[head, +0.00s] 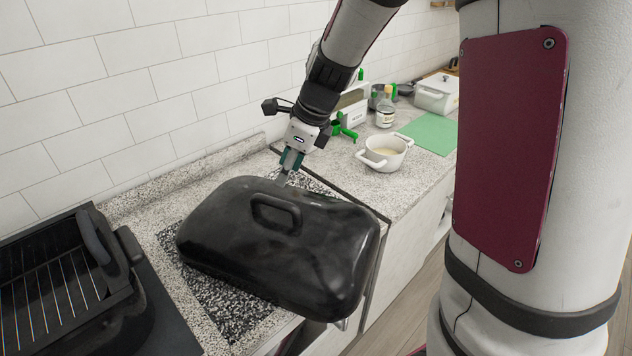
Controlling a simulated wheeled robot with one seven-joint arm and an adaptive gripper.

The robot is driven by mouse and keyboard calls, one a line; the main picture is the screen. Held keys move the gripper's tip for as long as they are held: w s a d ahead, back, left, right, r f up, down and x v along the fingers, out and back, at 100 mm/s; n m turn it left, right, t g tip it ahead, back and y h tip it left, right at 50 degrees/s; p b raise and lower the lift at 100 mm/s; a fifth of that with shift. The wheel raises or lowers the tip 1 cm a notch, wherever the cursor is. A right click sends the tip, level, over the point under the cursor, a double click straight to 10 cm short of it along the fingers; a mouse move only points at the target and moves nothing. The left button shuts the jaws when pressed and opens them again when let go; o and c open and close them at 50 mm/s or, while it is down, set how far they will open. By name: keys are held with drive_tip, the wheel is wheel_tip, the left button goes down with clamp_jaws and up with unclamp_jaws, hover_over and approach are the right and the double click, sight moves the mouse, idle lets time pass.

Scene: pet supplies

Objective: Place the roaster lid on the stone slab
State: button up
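The roaster lid (315,250) is a large black domed cover with a loop handle (277,213) on top. It is over the speckled black-and-white stone slab (217,300), covering most of it, and its near right end reaches past the counter's front edge. I cannot tell whether the lid rests on the slab or is just above it. My gripper (284,180) points down at the lid's far edge, behind the handle. Its fingers look close together, but their tips are partly hidden, so a hold on the rim cannot be confirmed.
The open black roaster base (118,290) with a wire rack stands at the left. A white two-handled pot (385,154), a bottle (386,108), green items (342,128) and a green mat (430,133) are on the right counter. A tiled wall (150,90) runs behind.

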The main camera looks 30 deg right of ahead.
drive_tip(key=s+r+n+h, duration=0.1)
drive_tip(key=s+r+n, duration=0.3)
drive_tip(key=s+n, duration=0.4)
drive_tip(key=s+r+n+t+h, duration=0.1)
drive_tip(key=s+r+n, duration=0.3)
drive_tip(key=s+n, duration=0.4)
drive_tip(key=s+a+r+n+t, duration=0.1)
drive_tip(key=s+r+n, duration=0.3)
drive_tip(key=s+n, duration=0.4)
drive_tip(key=shift+s+r+n+h, duration=0.25)
drive_tip(key=shift+n+h, duration=0.15)
drive_tip(key=shift+n, duration=0.5)
